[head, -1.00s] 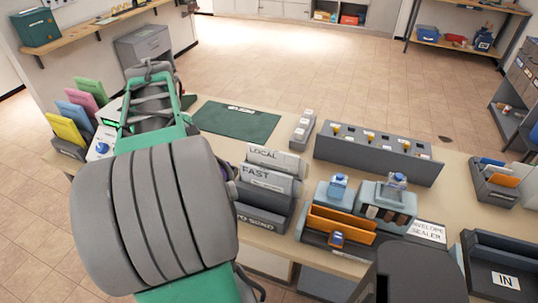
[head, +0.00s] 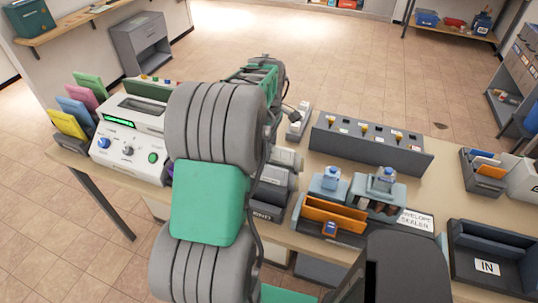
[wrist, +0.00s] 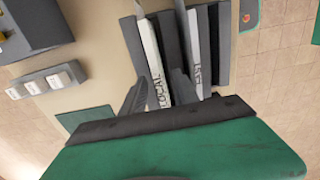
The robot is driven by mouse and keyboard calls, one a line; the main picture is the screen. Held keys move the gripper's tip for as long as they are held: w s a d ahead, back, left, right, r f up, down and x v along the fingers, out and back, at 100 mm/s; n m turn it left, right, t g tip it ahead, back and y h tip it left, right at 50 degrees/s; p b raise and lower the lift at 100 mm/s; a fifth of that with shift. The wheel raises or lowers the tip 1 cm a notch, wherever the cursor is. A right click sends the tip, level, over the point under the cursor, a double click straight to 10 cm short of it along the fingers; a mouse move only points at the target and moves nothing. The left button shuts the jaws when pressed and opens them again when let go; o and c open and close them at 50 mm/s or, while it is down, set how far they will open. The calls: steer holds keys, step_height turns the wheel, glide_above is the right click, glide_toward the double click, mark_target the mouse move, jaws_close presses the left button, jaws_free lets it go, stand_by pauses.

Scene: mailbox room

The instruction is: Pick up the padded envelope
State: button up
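I cannot pick out the padded envelope for certain in either view. My gripper (wrist: 160,76) is open and looks empty in the wrist view. Its two dark fingers are spread above the grey sorter (wrist: 220,45) with the LOCAL and FAST labels. In the head view my arm covers much of this sorter (head: 272,190) and my fingers are not clearly visible. Orange flat pieces (head: 335,215) stand in the holder by the envelope sealer sign (head: 414,220).
A white machine with knobs (head: 128,150) and coloured folders (head: 72,118) stand at the left. A long grey rack (head: 370,146) stands behind the sealer area. A dark IN tray (head: 490,260) is at the right. The dark green mat (wrist: 88,118) lies beside my gripper.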

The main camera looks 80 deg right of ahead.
steer(key=shift+c, duration=0.6)
jaws_close()
